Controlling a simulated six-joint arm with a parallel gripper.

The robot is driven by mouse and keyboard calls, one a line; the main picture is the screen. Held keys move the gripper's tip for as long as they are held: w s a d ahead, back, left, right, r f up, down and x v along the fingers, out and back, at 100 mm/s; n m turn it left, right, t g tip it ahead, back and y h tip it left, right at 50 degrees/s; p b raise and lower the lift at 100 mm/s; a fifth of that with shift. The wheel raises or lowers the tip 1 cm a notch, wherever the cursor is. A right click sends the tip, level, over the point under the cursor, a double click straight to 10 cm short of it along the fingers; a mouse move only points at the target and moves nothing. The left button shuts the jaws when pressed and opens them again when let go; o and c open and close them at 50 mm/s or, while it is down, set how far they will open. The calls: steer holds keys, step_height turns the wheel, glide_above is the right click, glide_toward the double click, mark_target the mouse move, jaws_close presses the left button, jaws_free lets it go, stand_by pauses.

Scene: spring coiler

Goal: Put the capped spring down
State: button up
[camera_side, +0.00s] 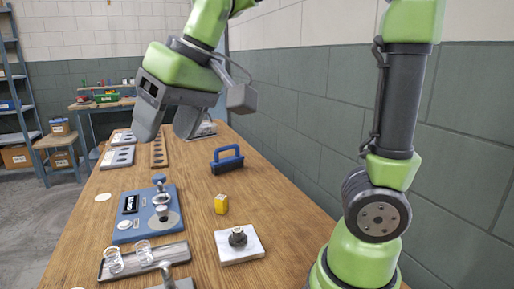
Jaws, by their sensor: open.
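My gripper (168,124) is open and empty, pointing down above the table at the upper left of centre. Two pale coil springs, one (114,261) left of the other (144,253), stand on a grey metal tray (172,252) at the front left. Behind them is a blue base plate (130,222) with a black display, a round disc and metal upright parts (162,204); I cannot tell whether one is a capped spring. A dark round piece (238,238) sits on a white square plate (251,251), well below and right of my gripper.
Slotted trays, one white (117,157) and one brown (159,153), lie farther back. A wall bounds the table on the right. Bare wood (270,205) shows right of the yellow block.

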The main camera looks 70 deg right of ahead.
steer(key=s+d+f+m+t, duration=0.1)
steer(key=s, duration=0.5)
steer(key=s+d+f+m+t, duration=0.1)
steer(key=s+d+f, duration=0.1)
steer(key=s, duration=0.4)
stand_by(0.6)
